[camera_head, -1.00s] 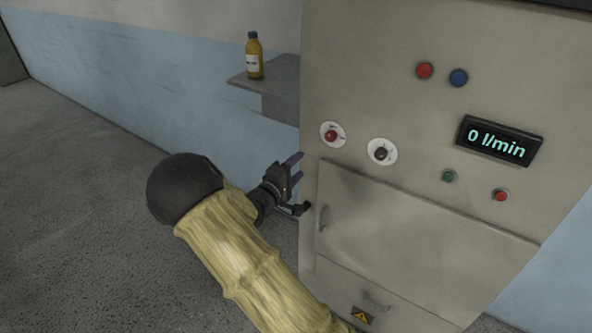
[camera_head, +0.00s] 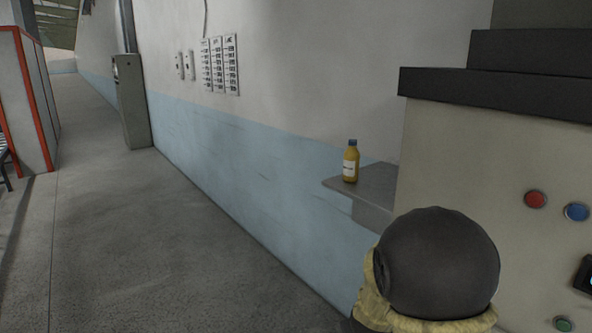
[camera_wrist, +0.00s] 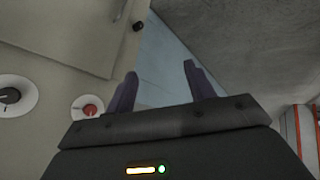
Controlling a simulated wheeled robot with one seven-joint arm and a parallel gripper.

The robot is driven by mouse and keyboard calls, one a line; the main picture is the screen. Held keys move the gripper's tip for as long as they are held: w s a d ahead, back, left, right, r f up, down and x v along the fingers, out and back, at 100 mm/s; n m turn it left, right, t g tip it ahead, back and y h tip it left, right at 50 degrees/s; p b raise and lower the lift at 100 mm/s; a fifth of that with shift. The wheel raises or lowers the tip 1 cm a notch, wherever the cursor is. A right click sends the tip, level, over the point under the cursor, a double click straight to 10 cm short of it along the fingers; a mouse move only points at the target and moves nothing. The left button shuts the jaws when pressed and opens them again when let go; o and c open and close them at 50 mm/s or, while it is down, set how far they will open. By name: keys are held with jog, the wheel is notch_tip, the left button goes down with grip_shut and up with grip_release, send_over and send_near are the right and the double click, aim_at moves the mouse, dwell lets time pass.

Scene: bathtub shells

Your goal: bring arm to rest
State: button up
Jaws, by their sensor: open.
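My gripper (camera_wrist: 160,88) shows in the wrist view with its two dark purple fingers apart and nothing between them. Beyond the fingers lie the blue lower wall and the grey floor. The beige control cabinet (camera_wrist: 50,45) fills the left of that view, with a red knob and a black knob on white discs. In the head view my arm's dark round joint and yellow sleeve stand in front of the cabinet (camera_head: 450,150), at the lower right. My gripper is hidden in the head view.
A yellow-brown bottle (camera_head: 351,165) with a dark cap stands on a grey shelf (camera_head: 375,187) left of the cabinet. Charts (camera_head: 220,65) hang on the wall. A grey box (camera_head: 131,100) stands farther back, a red-edged panel (camera_head: 28,95) at far left. The floor (camera_head: 150,230) between is clear.

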jog(key=s+r+m+g+y, duration=0.1)
jog(key=s+g, duration=0.1)
jog(key=s, duration=0.6)
jog(key=s+a+r+m+g, duration=0.1)
jog(key=s+g, duration=0.1)
jog(key=s, duration=0.7)
jog(key=shift+s+r+m+g+y, duration=0.15)
jog(key=shift+s+m+g+y, duration=0.15)
jog(key=shift+g+y, duration=0.1)
jog(key=shift+w, duration=0.1)
jog(key=shift+c, duration=0.4)
